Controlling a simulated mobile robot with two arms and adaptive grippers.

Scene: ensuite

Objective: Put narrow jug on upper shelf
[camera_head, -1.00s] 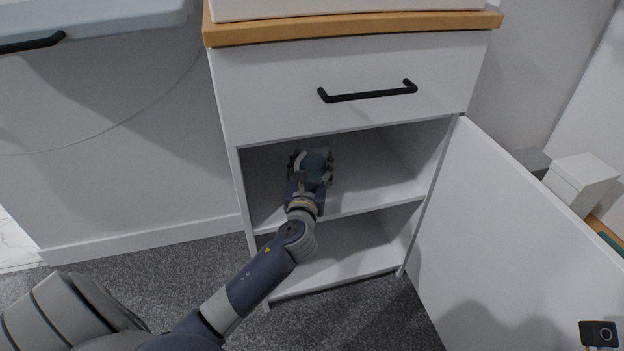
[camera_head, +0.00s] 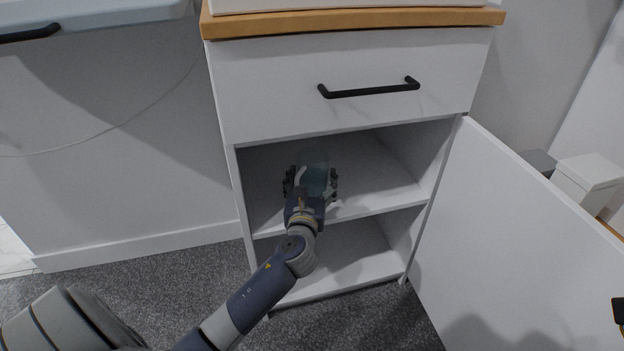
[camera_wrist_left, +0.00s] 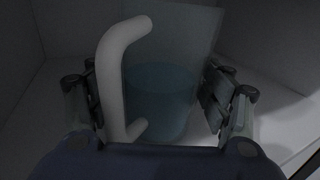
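The narrow jug (camera_head: 314,172) is a translucent bluish vessel with a pale handle. It stands upright on the upper shelf (camera_head: 385,188) inside the open cabinet. In the left wrist view, the jug (camera_wrist_left: 165,95) and its thick white handle lie between the fingers. My left gripper (camera_head: 311,184) is open, with one finger on each side of the jug. A gap shows beside the right finger; whether the left finger touches the handle is unclear. The jug's lower front is partly hidden by the gripper in the head view.
The cabinet door (camera_head: 520,250) stands open at the right. A closed drawer (camera_head: 350,85) is above the opening, and the lower shelf (camera_head: 350,265) is empty. A white bin-like box (camera_head: 585,183) is behind the door. The upper shelf has free room right of the jug.

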